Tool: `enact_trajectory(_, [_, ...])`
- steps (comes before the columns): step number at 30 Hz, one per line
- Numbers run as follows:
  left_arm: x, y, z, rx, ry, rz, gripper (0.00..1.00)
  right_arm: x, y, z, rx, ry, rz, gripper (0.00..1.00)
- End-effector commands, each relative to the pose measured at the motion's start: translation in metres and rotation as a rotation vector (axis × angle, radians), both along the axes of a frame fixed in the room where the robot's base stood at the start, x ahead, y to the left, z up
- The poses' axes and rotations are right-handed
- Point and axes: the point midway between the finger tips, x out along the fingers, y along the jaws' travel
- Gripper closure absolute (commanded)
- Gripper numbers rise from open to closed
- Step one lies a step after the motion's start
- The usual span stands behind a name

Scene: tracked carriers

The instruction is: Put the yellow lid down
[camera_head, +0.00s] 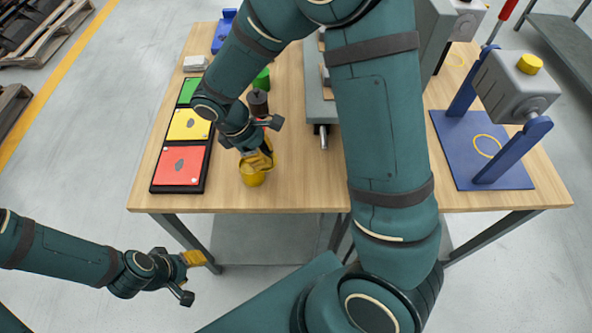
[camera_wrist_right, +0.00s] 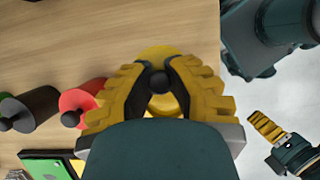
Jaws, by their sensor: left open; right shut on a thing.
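My right gripper (camera_head: 262,158) reaches down to a yellow round body (camera_head: 252,179) near the table's front edge. In the right wrist view its ribbed yellow fingers (camera_wrist_right: 159,88) are shut on the black knob of the yellow lid (camera_wrist_right: 158,52). Whether the lid rests on a yellow canister or is held just above it, I cannot tell, as the fingers hide the join. My left gripper (camera_head: 193,275) is open and empty, low in front of the table; it also shows in the wrist view (camera_wrist_right: 275,140).
A black tray (camera_head: 152,184) with green, yellow and red pads lies left of the right gripper. A dark canister (camera_head: 258,103) and a green one (camera_head: 262,80) stand behind it. A red canister (camera_wrist_right: 78,102) is close by. A blue fixture (camera_head: 462,165) stands at right.

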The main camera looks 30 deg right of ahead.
Motion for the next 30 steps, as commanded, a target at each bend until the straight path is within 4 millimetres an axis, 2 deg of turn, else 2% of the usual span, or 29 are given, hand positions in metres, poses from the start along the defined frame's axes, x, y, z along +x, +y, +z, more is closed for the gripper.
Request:
enact_trajectory(3, [0.001, 0.000, -0.003, 0.000, -0.002, 0.001, 0.53, -0.015, -0.024, 0.000, 0.000, 0.000, -0.003, 1.00])
enact_trajectory(10, [0.001, 0.000, -0.007, 0.001, -0.004, 0.000, 0.53, -0.038, -0.062, 0.000, 0.001, 0.000, -0.004, 1.00])
enact_trajectory(15, [0.003, 0.000, -0.016, 0.001, -0.007, 0.002, 0.53, -0.038, -0.061, -0.025, 0.000, 0.002, 0.001, 1.00])
enact_trajectory(22, [0.004, 0.000, -0.020, 0.001, -0.009, 0.002, 0.53, -0.037, -0.061, -0.039, 0.000, 0.002, 0.000, 1.00])
enact_trajectory(27, [0.005, 0.001, -0.029, 0.003, -0.014, 0.003, 0.53, -0.038, -0.060, -0.064, -0.001, 0.003, 0.000, 1.00])
enact_trajectory(30, [0.006, 0.001, -0.033, 0.003, -0.015, 0.004, 0.53, -0.039, -0.064, -0.072, 0.000, 0.002, 0.001, 1.00])
